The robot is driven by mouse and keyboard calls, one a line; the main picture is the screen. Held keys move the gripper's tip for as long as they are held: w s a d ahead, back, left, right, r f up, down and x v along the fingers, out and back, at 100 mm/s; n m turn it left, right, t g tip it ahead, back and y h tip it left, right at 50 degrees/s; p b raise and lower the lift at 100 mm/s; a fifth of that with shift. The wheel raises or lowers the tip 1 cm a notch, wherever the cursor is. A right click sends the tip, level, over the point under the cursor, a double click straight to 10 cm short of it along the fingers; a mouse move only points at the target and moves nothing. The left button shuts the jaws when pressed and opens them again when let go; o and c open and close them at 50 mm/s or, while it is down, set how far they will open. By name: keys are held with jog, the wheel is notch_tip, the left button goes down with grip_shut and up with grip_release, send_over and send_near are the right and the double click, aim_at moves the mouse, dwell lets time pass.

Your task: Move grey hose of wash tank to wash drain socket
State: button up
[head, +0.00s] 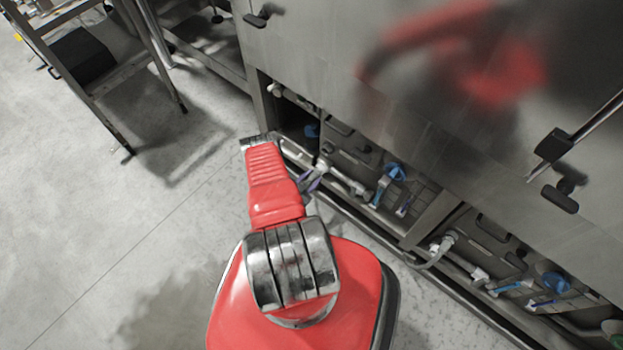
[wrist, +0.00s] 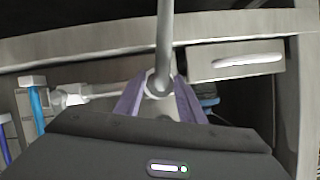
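In the wrist view, a grey hose (wrist: 164,45) comes down from the top to a pale round fitting (wrist: 158,84). The two purple fingers of my gripper (wrist: 159,80) flank this fitting closely, one on each side. I cannot tell whether they press on it. In the head view, my gripper (head: 313,180) is low at the left bay of the steel machine, beside a pale fitting (head: 322,164). A pale horizontal pipe stub (wrist: 75,97) is left of the fingers in the wrist view. I cannot tell which part is the wash drain socket.
Blue valve (head: 396,172) and coloured handles sit right of my gripper. Another grey hose (head: 432,262) loops out of the right bay. A steel frame rail (wrist: 230,28) crosses above the fingers. A step stand (head: 110,75) is at far left; the floor left of me is clear.

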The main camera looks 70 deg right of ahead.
jog(key=o, duration=0.4)
jog(key=shift+a, duration=0.15)
jog(key=shift+v, duration=6.75)
jog(key=shift+f, duration=0.15)
